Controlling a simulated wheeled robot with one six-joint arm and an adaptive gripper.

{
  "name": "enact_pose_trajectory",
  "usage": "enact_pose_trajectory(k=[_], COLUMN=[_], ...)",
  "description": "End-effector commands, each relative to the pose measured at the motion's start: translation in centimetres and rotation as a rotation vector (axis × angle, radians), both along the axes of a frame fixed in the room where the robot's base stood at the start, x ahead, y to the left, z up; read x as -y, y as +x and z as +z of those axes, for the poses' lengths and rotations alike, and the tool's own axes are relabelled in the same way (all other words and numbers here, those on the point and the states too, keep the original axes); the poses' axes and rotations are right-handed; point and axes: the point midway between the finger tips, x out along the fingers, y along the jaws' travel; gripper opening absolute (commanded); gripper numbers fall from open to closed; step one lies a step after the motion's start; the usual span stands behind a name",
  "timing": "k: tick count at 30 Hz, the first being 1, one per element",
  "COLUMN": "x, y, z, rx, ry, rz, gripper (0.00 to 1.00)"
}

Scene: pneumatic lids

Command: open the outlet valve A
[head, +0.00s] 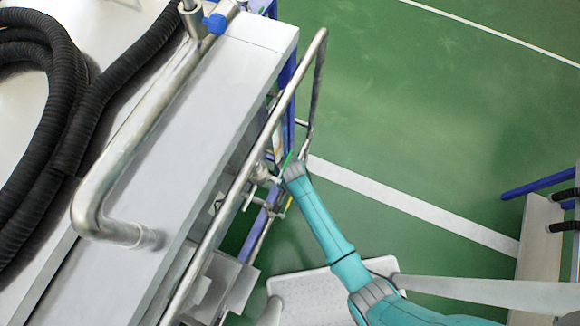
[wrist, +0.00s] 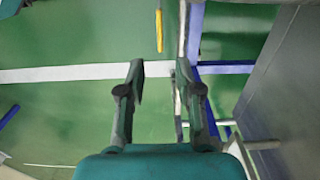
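My gripper (wrist: 160,78) is open in the wrist view, its two dark fingers apart with green floor showing between them. A thin grey metal bar (wrist: 178,108) runs beside the right finger; I cannot tell whether they touch. A yellow handle (wrist: 159,30) shows beyond the fingertips. In the head view my gripper (head: 291,168) is at the side of the machine, by a metal valve fitting (head: 262,172). A yellow piece (head: 288,205) shows just below it. No label is readable, so I cannot tell which part is outlet valve A. My arm hides part of the fittings.
A long steel handrail (head: 252,160) runs along the machine's edge, close left of my gripper. The white machine top (head: 215,95) carries a bent pipe (head: 130,150) and black hoses (head: 65,100). Blue frame posts (wrist: 195,35) stand near the fingers.

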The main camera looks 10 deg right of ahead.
Motion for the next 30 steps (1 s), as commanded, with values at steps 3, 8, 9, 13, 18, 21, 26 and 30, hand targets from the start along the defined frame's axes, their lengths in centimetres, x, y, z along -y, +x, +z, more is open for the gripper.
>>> enact_pose_trajectory(k=[3, 8, 9, 13, 18, 21, 26, 30], x=[0.0, 0.0, 0.0, 0.0, 0.0, 0.0, 0.0, 0.0], y=[0.0, 0.0, 0.0, 0.0, 0.0, 0.0, 0.0, 0.0], z=[-0.9, -3.4, -4.1, -6.2, -8.6, -9.5, -10.4, -10.6], rx=[-0.006, -0.006, -0.006, -0.003, -0.003, -0.002, -0.001, -0.001], ry=[-0.002, -0.002, -0.001, -0.001, -0.001, 0.000, 0.000, 0.001], rz=[-0.001, -0.001, 0.000, 0.000, 0.000, 0.000, 0.000, 0.000], gripper=[0.34, 0.34, 0.34, 0.34, 0.34, 0.34, 0.34, 0.34])
